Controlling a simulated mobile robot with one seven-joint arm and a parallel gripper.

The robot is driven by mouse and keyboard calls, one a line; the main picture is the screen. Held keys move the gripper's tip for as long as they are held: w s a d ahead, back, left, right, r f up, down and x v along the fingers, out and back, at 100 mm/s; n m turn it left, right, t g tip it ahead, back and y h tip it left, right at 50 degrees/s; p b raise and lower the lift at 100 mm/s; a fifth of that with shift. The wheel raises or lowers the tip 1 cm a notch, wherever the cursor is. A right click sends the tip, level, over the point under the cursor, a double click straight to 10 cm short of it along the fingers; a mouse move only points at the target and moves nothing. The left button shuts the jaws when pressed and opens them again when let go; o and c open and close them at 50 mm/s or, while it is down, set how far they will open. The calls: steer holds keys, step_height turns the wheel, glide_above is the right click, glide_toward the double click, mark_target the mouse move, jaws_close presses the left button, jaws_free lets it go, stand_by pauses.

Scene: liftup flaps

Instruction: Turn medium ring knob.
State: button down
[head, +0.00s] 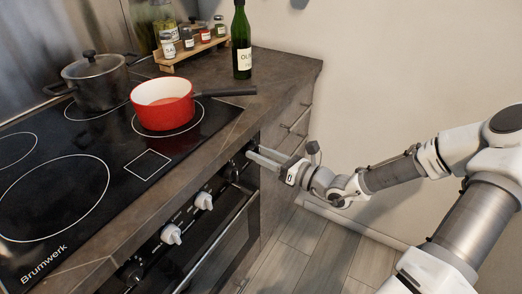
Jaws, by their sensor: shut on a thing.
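The oven's front panel carries a row of control knobs below the cooktop (62,165). Two white knobs show clearly, one nearer (171,235) and one farther right (203,200). My gripper (253,156) reaches in from the right to the right end of this panel. Its two pale fingers are close together and shut on a knob there, which the fingers mostly hide. Which ring each knob serves cannot be read. The cooktop has white ring outlines of differing sizes.
A red pan (162,104) stands on a right ring, its dark handle (228,92) pointing right over the counter. A dark lidded pot (95,82) stands behind it. A bottle (241,42) and a spice rack (190,47) are at the back. The floor (305,240) is clear.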

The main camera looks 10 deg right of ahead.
steer(key=m+p, duration=0.1)
steer(key=p, duration=0.1)
steer(key=r+m+p, duration=0.1)
steer(key=p, duration=0.2)
steer(key=shift+m+p, duration=0.3)
steer(key=shift+p, duration=0.05)
steer(key=m+p, duration=0.3)
steer(key=p, duration=0.2)
steer(key=shift+f+g+p, duration=0.1)
steer(key=shift+g+p, duration=0.2)
steer(key=shift+p, duration=0.05)
steer(key=m+p, duration=0.2)
steer(key=p, duration=0.1)
steer(key=shift+f, duration=0.1)
steer(key=shift+f+m+p, duration=0.2)
steer(key=shift+m+p, duration=1.35)
steer(key=shift+m, duration=0.05)
steer(key=shift+f, duration=0.1)
steer(key=shift+c, duration=2)
jaws_free()
